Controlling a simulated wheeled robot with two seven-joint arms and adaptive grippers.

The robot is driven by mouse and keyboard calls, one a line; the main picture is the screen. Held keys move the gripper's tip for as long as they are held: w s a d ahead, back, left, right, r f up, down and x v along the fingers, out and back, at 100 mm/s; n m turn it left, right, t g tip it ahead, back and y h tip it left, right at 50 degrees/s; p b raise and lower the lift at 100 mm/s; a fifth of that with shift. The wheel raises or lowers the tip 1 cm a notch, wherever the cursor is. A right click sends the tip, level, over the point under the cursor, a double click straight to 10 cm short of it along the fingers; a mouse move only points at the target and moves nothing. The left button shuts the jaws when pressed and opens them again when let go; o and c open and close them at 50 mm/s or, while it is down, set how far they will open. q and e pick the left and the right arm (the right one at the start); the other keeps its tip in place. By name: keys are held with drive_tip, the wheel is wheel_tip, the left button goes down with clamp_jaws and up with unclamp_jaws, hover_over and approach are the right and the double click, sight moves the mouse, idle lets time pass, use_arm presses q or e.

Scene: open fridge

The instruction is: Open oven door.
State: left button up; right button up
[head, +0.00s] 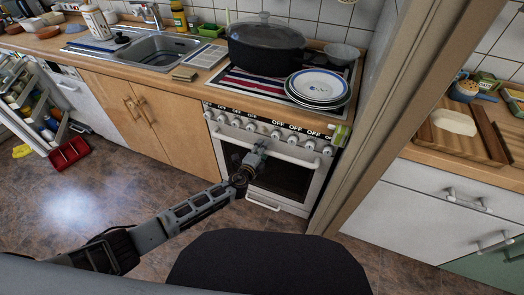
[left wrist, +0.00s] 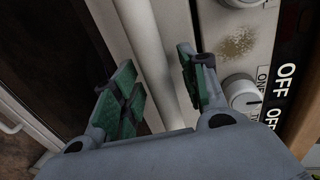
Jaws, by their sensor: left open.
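The white oven (head: 318,190) stands at the middle of the counter, with its dark-windowed door (head: 285,180) shut. A white bar handle (head: 297,158) runs across the top of the door, below the row of knobs. My left gripper (head: 259,148) is at the left-middle part of this handle. In the left wrist view, the handle (left wrist: 150,50) passes between the open green-padded fingers of the gripper (left wrist: 160,95). Whether either pad touches the bar is unclear. My right gripper is not in view.
A black pot (head: 265,50) and stacked plates (head: 318,86) sit on the stove top. A wall edge (head: 375,110) stands close to the oven's right side. A red bin (head: 69,153) lies on the floor at left, by the open fridge. Floor before the wooden cabinet is clear.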

use_arm(q)
clamp_jaws()
drive_tip(key=shift+s+f, duration=0.1)
drive_tip(key=shift+s, duration=0.1)
idle(0.4)
